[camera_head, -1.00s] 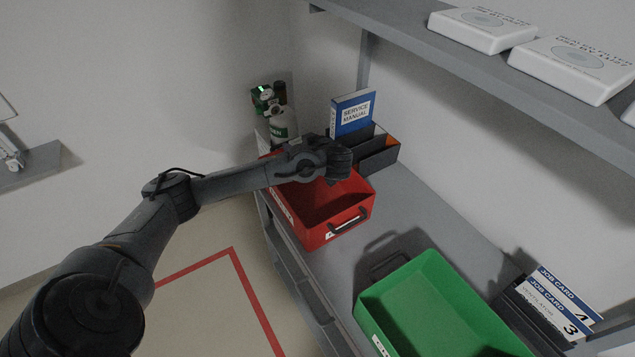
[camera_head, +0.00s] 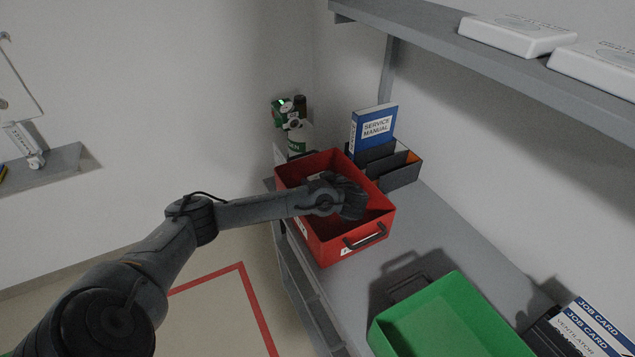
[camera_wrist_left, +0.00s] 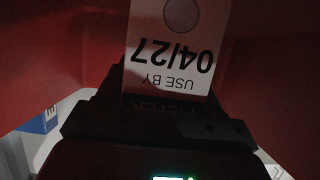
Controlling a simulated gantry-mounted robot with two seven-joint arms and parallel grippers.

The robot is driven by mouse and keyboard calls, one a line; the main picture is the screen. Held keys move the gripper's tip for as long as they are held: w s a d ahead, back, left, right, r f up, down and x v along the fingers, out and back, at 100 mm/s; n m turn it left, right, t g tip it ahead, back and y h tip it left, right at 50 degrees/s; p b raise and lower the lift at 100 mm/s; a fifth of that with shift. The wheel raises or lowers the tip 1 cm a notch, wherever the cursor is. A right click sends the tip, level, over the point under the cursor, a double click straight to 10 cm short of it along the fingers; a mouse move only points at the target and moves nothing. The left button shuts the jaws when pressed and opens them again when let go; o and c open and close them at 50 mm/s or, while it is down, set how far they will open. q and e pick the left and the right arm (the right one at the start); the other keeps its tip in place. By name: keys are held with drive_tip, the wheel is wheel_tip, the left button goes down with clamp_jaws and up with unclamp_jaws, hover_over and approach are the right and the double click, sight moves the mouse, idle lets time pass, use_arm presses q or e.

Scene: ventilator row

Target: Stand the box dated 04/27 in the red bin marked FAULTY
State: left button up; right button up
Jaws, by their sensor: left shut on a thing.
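The red bin (camera_head: 381,228) stands on the grey bench; its white labels are too small or too cut off to read in the head view. My left gripper (camera_head: 352,202) reaches down inside it, wrist at about rim height. In the left wrist view, the gripper (camera_wrist_left: 163,103) is shut on a white box (camera_wrist_left: 170,48), whose label reads USE BY 04/27 upside down. Red bin walls (camera_wrist_left: 50,60) are on both sides of the box. The head view hides the box behind the gripper and bin, and I cannot tell whether it touches the bin floor. My right gripper is out of view.
A green bin (camera_head: 455,320) stands nearer on the bench. White boxes (camera_head: 515,35) lie on the overhead shelf. Job cards (camera_head: 590,330) are at lower right.

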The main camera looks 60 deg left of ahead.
use_arm(q)
drive_tip(key=shift+f, duration=0.1)
drive_tip(key=o, duration=1.1)
drive_tip(key=shift+c, duration=0.2)
drive_tip(key=shift+d+r, duration=0.25)
drive_tip(key=shift+r, duration=0.05)
drive_tip(key=p+v, duration=0.1)
drive_tip(key=v, duration=0.4)
drive_tip(key=shift+d+r, duration=0.1)
drive_tip(key=shift+d, duration=0.3)
drive_tip(key=shift+d+r+p, duration=0.2)
drive_tip(key=shift+d+p, duration=0.1)
drive_tip(key=shift+d, duration=0.25)
